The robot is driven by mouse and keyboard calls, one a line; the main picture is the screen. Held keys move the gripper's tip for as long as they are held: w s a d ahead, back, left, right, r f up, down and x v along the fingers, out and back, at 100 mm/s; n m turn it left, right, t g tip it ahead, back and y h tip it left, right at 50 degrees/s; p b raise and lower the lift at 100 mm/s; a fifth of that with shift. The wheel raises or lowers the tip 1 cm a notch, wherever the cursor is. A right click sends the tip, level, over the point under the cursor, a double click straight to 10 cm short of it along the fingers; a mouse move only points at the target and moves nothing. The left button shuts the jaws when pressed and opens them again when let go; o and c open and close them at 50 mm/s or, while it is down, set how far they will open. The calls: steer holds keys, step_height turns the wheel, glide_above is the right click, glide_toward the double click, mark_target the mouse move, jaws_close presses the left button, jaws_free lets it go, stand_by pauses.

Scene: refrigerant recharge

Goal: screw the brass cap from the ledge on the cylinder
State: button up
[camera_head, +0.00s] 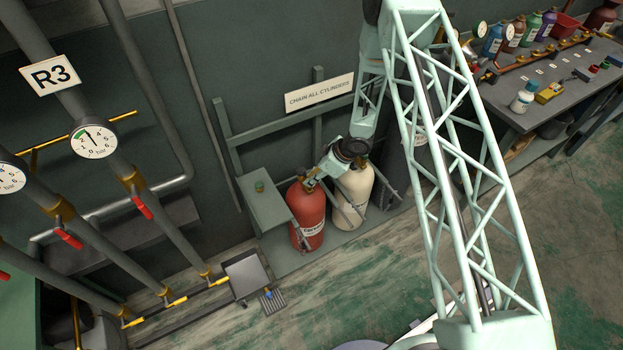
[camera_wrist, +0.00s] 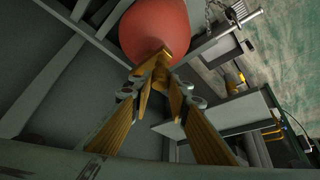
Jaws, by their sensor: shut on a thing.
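The red cylinder (camera_head: 308,212) stands on a low platform, left of a cream cylinder (camera_head: 352,196). My gripper (camera_head: 309,186) is at the top of the red cylinder. In the wrist view the red cylinder (camera_wrist: 155,25) is just beyond the fingertips. My gripper (camera_wrist: 163,82) is shut on a small brass-coloured piece (camera_wrist: 161,70), which looks like the brass cap. The fingers mostly hide it, and I cannot tell whether it is seated on the cylinder's outlet.
A rail frame with a sign (camera_head: 320,92) stands behind the cylinders. Pipes with gauges (camera_head: 93,140) and red-handled valves are at left. A workbench (camera_head: 520,115) with bottles is at right. The green floor (camera_head: 370,280) in front is largely clear.

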steer(key=shift+f+b, duration=0.35)
steer(key=shift+f, duration=0.4)
stand_by(0.9)
steer(key=shift+b, duration=0.35)
